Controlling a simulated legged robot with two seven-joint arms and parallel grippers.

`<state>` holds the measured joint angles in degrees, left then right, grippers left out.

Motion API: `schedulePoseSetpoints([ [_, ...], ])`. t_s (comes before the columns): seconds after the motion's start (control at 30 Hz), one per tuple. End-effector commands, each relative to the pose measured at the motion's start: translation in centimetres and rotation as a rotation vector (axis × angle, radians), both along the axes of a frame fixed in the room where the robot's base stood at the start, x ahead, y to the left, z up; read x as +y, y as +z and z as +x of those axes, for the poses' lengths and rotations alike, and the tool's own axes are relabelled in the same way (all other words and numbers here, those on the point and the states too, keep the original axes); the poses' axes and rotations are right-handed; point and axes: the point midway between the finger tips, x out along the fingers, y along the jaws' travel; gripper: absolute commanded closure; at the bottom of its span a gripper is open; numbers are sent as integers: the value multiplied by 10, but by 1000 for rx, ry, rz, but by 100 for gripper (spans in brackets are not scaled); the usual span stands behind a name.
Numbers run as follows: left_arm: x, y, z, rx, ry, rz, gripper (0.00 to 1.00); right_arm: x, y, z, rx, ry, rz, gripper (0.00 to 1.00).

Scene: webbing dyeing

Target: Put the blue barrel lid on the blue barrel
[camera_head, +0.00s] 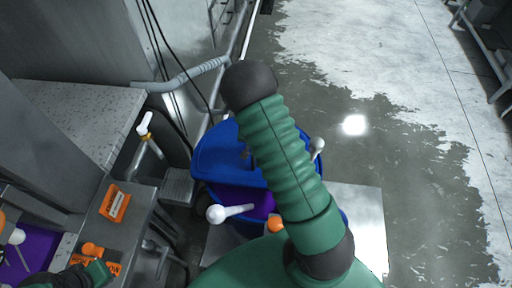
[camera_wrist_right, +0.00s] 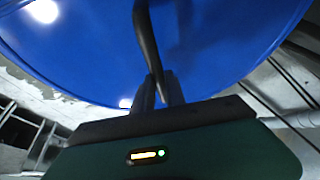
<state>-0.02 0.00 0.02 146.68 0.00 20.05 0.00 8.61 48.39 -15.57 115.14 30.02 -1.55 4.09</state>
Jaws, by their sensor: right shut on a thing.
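The blue barrel lid (camera_head: 225,158) is over the far left part of the blue barrel, and purple (camera_head: 262,206) shows inside the barrel in front of it. I cannot tell whether the lid touches the rim. The barrel (camera_head: 345,215) is largely hidden by my green right arm. In the right wrist view, the lid (camera_wrist_right: 220,45) fills the top, and my right gripper (camera_wrist_right: 160,88) is shut on its dark handle (camera_wrist_right: 146,40). The right gripper is hidden in the head view. Part of my left gripper (camera_head: 82,276) shows at the bottom left; its fingers are unclear.
White-knobbed handles (camera_head: 230,212) stick out at the barrel's near left and right sides. A metal bench with orange labels (camera_head: 115,202) stands at left, with a grey pipe (camera_head: 190,78) behind. A pale plate (camera_head: 362,220) lies under the barrel. The wet floor at right is open.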

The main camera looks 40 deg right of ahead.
Motion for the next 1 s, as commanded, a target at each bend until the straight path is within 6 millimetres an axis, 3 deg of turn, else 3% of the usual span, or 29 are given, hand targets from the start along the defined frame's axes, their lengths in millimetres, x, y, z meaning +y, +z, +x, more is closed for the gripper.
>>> schedulePoseSetpoints([
  [0.3,0,6,0,0,1,0,100,1,-42,1,-1,0,-2,100],
  [0.6,0,4,0,0,1,0,100,-1,-46,1,-4,-1,-2,100],
  [0.63,0,4,0,0,1,0,100,0,-46,0,-1,0,-1,80],
  [0.77,0,5,0,0,0,0,100,0,-46,1,-1,0,-1,63],
  [1.0,0,5,0,0,0,0,100,0,-46,1,1,1,-1,62],
])
